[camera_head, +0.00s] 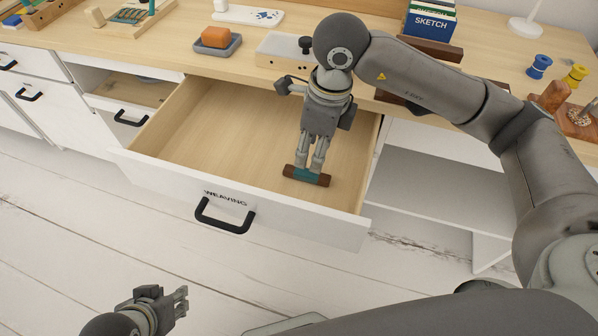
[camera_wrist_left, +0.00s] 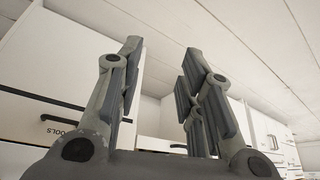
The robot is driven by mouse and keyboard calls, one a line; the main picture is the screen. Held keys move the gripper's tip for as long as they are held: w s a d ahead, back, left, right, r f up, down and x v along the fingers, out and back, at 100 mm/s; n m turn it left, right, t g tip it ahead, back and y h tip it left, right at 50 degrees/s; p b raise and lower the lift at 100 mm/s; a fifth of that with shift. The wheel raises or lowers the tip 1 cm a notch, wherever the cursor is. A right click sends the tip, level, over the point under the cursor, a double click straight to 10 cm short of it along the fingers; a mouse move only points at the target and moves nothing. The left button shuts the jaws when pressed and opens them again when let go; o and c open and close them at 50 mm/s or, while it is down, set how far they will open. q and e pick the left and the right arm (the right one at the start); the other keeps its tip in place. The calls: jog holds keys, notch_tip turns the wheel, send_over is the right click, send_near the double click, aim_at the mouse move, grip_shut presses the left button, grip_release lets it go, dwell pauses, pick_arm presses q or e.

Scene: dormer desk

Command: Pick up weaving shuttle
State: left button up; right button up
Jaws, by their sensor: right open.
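The weaving shuttle (camera_head: 307,176), a dark brown bar with a teal middle, lies in the open drawer labelled WEAVING (camera_head: 190,173), near its front right corner. My right gripper (camera_head: 308,167) reaches down into the drawer with its fingers at the shuttle's teal middle. Its fingers are apart; contact with the shuttle cannot be told. My left gripper (camera_head: 182,300) is empty and well away, low in front of the drawer. Its fingers also stand apart in the left wrist view (camera_wrist_left: 163,55).
The drawer's front panel carries a black handle (camera_head: 225,216). On the desk above are a sponge on a grey dish (camera_head: 215,52), a sketch box (camera_head: 430,20) and thread spools (camera_head: 539,66). An open shelf (camera_head: 430,195) is right of the drawer. The floor in front is clear.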

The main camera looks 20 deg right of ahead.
aim_at(307, 172)
jog(key=f, duration=0.4)
jog(key=shift+w+a+b, duration=0.15)
jog(key=shift+a+b, duration=0.05)
jog(key=shift+b, duration=0.1)
jog(key=f, duration=0.2)
jog(key=f+b, duration=0.1)
jog(key=shift+w+a+f, duration=0.2)
jog(key=shift+f, duration=0.4)
pick_arm(q)
jog(key=w+d+r+t+h, duration=0.1)
jog(key=w+d+r+t, duration=0.2)
jog(key=w, duration=0.5)
jog(key=shift+w+r+t, duration=0.4)
jog(key=shift+r+t, duration=0.4)
jog(key=shift+t, duration=0.3)
pick_arm(e)
jog(key=c, duration=0.9)
